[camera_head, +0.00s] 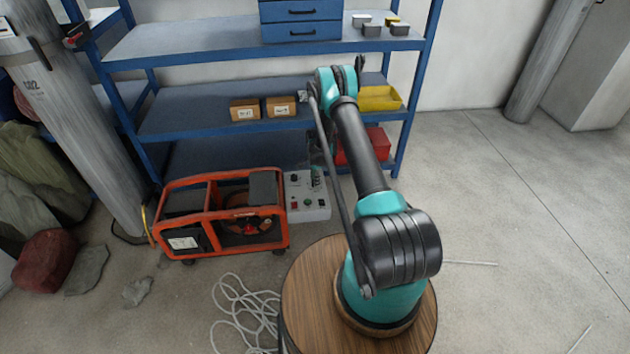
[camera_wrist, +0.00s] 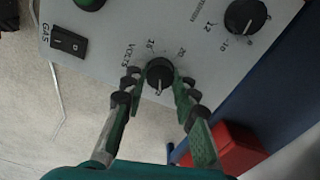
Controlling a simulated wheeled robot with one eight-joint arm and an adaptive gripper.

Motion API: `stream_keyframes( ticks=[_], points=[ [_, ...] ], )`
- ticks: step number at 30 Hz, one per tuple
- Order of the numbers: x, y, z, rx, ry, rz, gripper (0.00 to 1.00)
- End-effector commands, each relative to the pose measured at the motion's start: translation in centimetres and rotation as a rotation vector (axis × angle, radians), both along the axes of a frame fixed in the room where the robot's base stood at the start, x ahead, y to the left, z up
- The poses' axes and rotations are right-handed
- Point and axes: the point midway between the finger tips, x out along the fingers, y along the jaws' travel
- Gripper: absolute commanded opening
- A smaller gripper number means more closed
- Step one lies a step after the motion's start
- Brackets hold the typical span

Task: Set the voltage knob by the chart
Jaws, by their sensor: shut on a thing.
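The black voltage knob (camera_wrist: 160,72) is on the light grey control panel (camera_wrist: 145,30) in the wrist view. The word VOLTS is printed on its left, and what look like 16 and 20 are above it. A pale mark on the knob points down in the picture; the value there is not readable. My gripper (camera_wrist: 158,84) is shut on the knob, one green finger on each side. In the head view the control box (camera_head: 308,203) stands beside the orange welder frame (camera_head: 222,214); my arm partly hides that area. I cannot make out a chart.
A second black knob (camera_wrist: 245,15) is at upper right, and a GAS rocker switch (camera_wrist: 68,42) at left. A red bin (camera_wrist: 232,148) is below right. Blue shelving (camera_head: 215,120) stands behind; a coiled cable (camera_head: 245,305) lies on the floor.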

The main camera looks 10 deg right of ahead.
Motion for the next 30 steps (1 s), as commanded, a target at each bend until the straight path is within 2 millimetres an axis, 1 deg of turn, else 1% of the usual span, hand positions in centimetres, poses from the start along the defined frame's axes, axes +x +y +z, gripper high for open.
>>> stream_keyframes(
  ticks=[6, 18, 19, 21, 23, 30],
  points=[
    [0.05, -0.02, 0.02, 0.0, -0.001, -0.034, 0.0],
    [0.05, -0.02, 0.02, 0.0, -0.001, -0.038, 0.0],
    [0.05, -0.02, 0.02, 0.0, -0.001, -0.038, 0.32],
    [0.04, -0.02, 0.02, 0.0, -0.001, -0.038, 0.4],
    [0.02, -0.01, 0.02, 0.0, -0.001, -0.038, 0.48],
    [0.01, -0.01, 0.01, 0.0, 0.0, -0.038, 0.49]
  ],
)
